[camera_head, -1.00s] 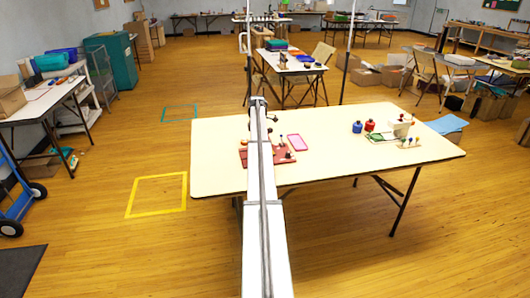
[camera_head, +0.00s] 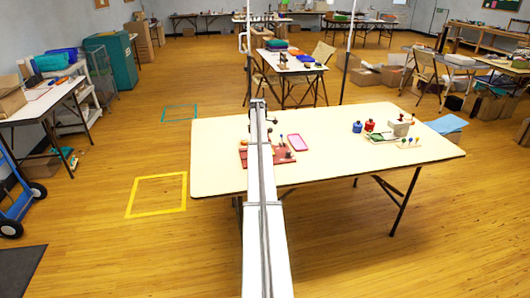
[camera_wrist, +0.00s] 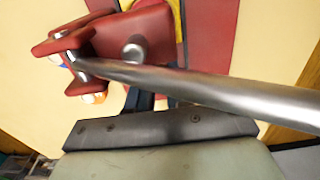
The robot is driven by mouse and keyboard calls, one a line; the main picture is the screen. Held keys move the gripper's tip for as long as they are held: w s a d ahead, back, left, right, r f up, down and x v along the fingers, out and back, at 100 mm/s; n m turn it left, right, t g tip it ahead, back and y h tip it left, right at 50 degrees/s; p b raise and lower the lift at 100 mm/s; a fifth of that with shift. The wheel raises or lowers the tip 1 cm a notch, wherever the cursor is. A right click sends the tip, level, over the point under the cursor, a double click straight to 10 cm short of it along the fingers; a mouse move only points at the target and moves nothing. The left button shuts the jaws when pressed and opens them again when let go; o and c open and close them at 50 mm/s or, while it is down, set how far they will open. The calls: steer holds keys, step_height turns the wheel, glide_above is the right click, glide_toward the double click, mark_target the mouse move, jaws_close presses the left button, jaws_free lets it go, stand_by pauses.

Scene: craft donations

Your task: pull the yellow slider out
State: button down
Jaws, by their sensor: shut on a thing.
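In the head view a red fixture (camera_head: 286,155) lies on the near left of the pale table (camera_head: 350,165), partly hidden behind my arm. In the wrist view a narrow yellow strip (camera_wrist: 180,35), probably the slider, runs between red parts. A red bracket (camera_wrist: 65,40) and a round metal knob (camera_wrist: 134,47) are beside it. A thick metal rod (camera_wrist: 200,85) crosses in front. My gripper (camera_wrist: 152,92) shows dark fingers just below the knob and the strip's lower end. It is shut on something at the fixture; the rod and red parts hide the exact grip.
A pink tray (camera_head: 298,142) lies right of the fixture. Red (camera_head: 369,125) and blue (camera_head: 357,127) containers and a green-based toy (camera_head: 382,137) stand further right. The table's middle front is clear.

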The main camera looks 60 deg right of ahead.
steer(key=shift+w, duration=0.1)
steer(key=shift+w+a, duration=3.35)
steer(key=shift+a, duration=0.05)
steer(key=c, duration=1.1)
jaws_free()
step_height(320, 180, up, 8)
steer(key=shift+f, duration=0.25)
